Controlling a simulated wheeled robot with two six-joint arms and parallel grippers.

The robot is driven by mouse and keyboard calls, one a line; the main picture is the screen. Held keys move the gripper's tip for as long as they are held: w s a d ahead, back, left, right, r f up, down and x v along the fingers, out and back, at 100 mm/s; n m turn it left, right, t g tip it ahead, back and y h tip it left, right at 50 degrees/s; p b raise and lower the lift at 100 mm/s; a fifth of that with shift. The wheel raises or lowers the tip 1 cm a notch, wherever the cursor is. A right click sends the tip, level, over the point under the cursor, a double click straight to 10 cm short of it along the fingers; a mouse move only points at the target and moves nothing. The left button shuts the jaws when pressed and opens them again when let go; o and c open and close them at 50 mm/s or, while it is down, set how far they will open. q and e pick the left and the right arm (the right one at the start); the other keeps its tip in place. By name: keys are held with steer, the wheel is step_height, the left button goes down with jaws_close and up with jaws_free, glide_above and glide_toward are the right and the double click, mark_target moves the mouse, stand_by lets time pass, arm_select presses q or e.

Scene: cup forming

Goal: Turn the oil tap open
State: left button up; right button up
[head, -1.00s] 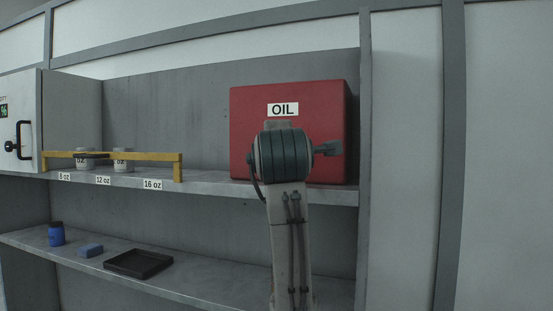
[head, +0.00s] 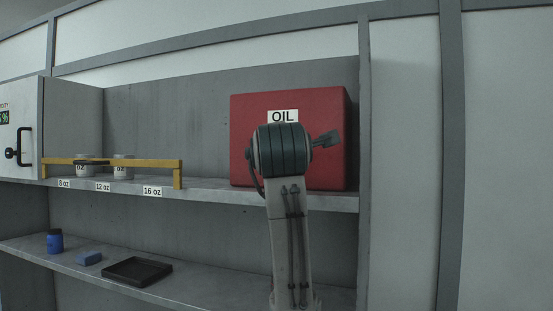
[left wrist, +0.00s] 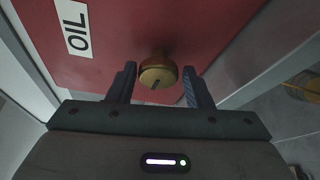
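The red oil box (head: 240,130) with its OIL label stands at the right end of the upper shelf. The brass round tap knob (left wrist: 158,76), with a dark slot mark on its face, shows on the red face in the left wrist view. My left gripper (left wrist: 159,68) is open, with one finger on each side of the knob and narrow gaps visible. In the head view my left arm (head: 283,150) stands in front of the box and hides the tap. My right gripper is not in view.
On the upper shelf (head: 215,190) a yellow rail (head: 150,163) runs in front of white cups (head: 122,168). The lower shelf holds a blue bottle (head: 55,240), a blue block (head: 88,258) and a black tray (head: 137,270). A grey post (head: 363,150) stands right of the box.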

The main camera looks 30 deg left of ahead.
arm_select(q)
steer(key=shift+o, duration=0.9)
steer(key=shift+s+d, duration=0.1)
steer(key=shift+s, duration=0.15)
steer(key=f+b+v, duration=0.1)
steer(key=b+v, duration=0.4)
steer(key=v, duration=0.5)
steer(key=shift+s+r, duration=0.15)
steer(key=shift+r, duration=0.4)
steer(key=shift+d+f, duration=0.1)
